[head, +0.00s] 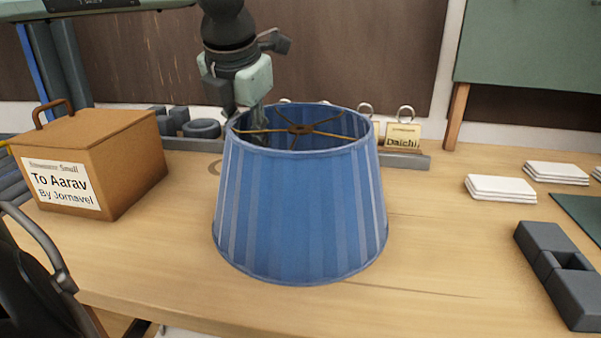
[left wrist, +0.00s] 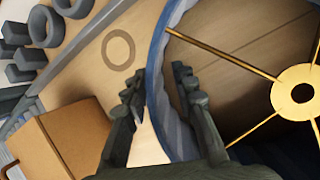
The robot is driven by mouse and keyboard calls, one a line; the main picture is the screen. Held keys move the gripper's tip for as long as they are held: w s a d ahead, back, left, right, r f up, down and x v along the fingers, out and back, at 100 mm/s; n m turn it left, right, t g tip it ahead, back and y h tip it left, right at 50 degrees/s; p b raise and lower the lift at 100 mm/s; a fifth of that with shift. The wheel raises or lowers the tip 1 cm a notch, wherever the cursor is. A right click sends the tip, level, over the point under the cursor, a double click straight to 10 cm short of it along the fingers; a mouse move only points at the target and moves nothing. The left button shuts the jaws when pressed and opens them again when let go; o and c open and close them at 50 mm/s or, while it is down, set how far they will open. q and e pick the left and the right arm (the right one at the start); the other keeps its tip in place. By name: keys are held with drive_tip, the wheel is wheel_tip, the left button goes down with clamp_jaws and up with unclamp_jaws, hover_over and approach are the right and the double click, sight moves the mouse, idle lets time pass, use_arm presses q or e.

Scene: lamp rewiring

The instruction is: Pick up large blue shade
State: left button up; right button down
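The large blue shade (head: 300,210), pleated in lighter and darker stripes, stands upright on the wooden table in the middle of the head view. Brass spokes and a central ring cross its open top. My left gripper (head: 250,122) reaches down from above at the shade's back-left rim. In the left wrist view, the fingers of my left gripper (left wrist: 159,80) straddle the blue rim (left wrist: 156,45), one finger outside and one inside. Small gaps show between the fingertips and the wall, so it looks open around the rim. My right gripper is in neither view.
A brown box (head: 90,165) labelled "To Aarav" stands left of the shade. Dark rings and blocks (head: 185,122) and a "Daichi" tag (head: 402,136) sit behind. White stacked tiles (head: 500,187) and a dark grey block (head: 560,270) lie right.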

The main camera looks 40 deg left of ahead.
use_arm(q)
drive_tip(key=shift+c, duration=0.5)
clamp_jaws()
drive_tip(key=shift+r, duration=0.1)
